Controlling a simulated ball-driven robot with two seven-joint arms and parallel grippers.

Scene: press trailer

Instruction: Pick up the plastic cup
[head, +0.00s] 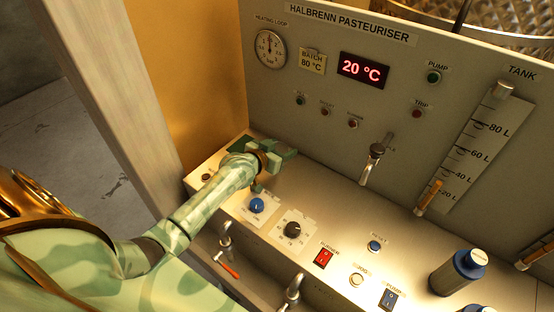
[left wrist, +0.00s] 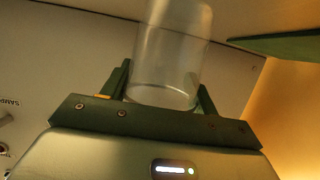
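The clear plastic cup (left wrist: 168,55) shows in the left wrist view between the two dark green fingers of my left gripper (left wrist: 165,90). One finger lies close along each side of it. Whether they press on it cannot be made out. Its far end runs toward the top of that view. I cannot make out the cup there. My right gripper is not in view.
The upright panel (head: 320,100) stands behind the ledge, with a tap (head: 374,155) sticking out. A blue knob (head: 257,205), a black dial (head: 293,229) and a red switch (head: 323,257) lie in front. A blue-topped cylinder (head: 458,270) stands at right. A wooden post (head: 110,80) is at left.

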